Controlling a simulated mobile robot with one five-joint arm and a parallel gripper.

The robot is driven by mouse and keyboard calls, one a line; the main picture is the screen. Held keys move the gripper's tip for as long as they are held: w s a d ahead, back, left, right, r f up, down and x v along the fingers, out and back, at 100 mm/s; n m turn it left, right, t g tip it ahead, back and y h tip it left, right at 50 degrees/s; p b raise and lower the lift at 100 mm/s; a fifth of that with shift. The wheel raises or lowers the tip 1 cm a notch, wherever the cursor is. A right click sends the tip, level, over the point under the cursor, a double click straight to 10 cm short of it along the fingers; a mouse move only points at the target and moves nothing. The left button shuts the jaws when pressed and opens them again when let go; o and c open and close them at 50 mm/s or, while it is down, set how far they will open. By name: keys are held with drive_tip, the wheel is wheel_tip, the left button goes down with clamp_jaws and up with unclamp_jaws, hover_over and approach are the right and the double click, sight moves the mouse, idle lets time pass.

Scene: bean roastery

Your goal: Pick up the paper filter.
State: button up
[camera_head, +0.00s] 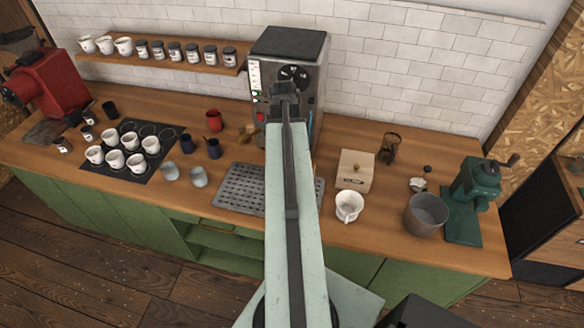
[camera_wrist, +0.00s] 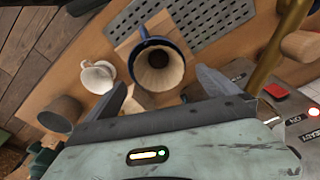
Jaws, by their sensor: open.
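The paper filter (camera_wrist: 158,76) is a tan, ribbed cone in the wrist view, seen from above. It sits inside a dark blue dripper (camera_wrist: 143,43) with a raised rim and a handle at the upper left. My gripper (camera_wrist: 164,91) is open, its dark fingers apart on the left and right below the filter in the picture. Nothing is held between them. In the head view my arm stretches toward the coffee machine and covers the middle of the counter; the filter and dripper do not show there.
The wrist view shows a white cup (camera_wrist: 97,77), a grey pot (camera_wrist: 60,113) and a slotted drip tray (camera_wrist: 204,18) around the dripper.

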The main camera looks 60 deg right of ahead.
drive_tip(key=f+b, duration=0.3)
drive_tip(key=d+f+b, duration=0.1)
drive_tip(key=f, duration=0.1)
drive_tip(key=shift+s+b, duration=0.15)
drive_tip(key=shift+b, duration=0.15)
drive_tip(key=shift+s+a+r, duration=0.1)
drive_tip(key=shift+a+r, duration=0.05)
drive_tip(key=shift+r, duration=0.05)
drive_tip(key=c, duration=2)
wheel_tip(320, 180, up, 10)
drive_tip(key=p, duration=1)
drive_tip(key=shift+r+p, duration=0.1)
drive_tip(key=shift+p, duration=0.25)
